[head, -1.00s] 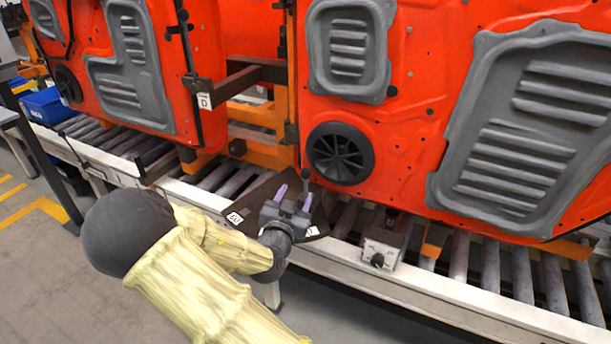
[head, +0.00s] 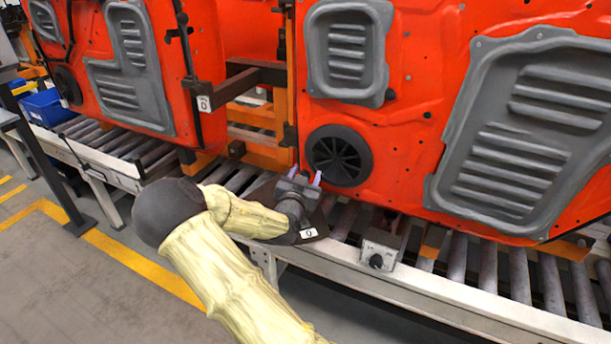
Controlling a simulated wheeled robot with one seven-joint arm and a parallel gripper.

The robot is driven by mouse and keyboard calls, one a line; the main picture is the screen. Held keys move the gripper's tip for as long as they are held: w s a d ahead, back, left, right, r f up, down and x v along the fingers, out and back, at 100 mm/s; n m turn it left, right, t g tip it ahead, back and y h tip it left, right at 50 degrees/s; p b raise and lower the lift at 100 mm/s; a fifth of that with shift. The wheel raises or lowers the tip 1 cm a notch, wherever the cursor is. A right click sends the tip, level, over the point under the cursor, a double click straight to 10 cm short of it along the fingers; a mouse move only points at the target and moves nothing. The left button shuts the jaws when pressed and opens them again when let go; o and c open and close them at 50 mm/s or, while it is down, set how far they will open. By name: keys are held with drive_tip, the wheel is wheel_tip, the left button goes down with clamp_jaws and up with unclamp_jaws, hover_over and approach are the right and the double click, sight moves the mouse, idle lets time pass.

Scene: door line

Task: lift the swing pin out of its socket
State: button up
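My gripper (head: 305,176) is at the front edge of the roller line, in front of the lower left corner of the large red door. Its two pale purple fingertips stand apart, with a small dark shape between them that I cannot make out. The swing pin, a thin upright with a dark knob, showed just beyond the fingers earlier. Now my gripper and wrist cover that spot, so I cannot tell whether the fingers touch the pin. A dark plate (head: 319,221) with a white "0" label shows beside my wrist; the socket is hidden.
The red door (head: 400,130) with grey panels and a round black speaker (head: 340,155) hangs close behind my gripper. A second red door (head: 205,60) is at left. A control box with a black knob (head: 376,261) sits on the rail to the right. A blue bin (head: 44,107) stands far left.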

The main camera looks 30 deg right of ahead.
clamp_jaws()
drive_tip(key=shift+r+p, duration=1.1)
drive_tip(key=shift+r, duration=1.3)
drive_tip(key=shift+o, duration=0.6)
unclamp_jaws()
drive_tip(key=b+v, duration=0.5)
drive_tip(key=v, duration=1.2)
drive_tip(key=shift+s, duration=0.2)
drive_tip(key=shift+a+f, duration=0.1)
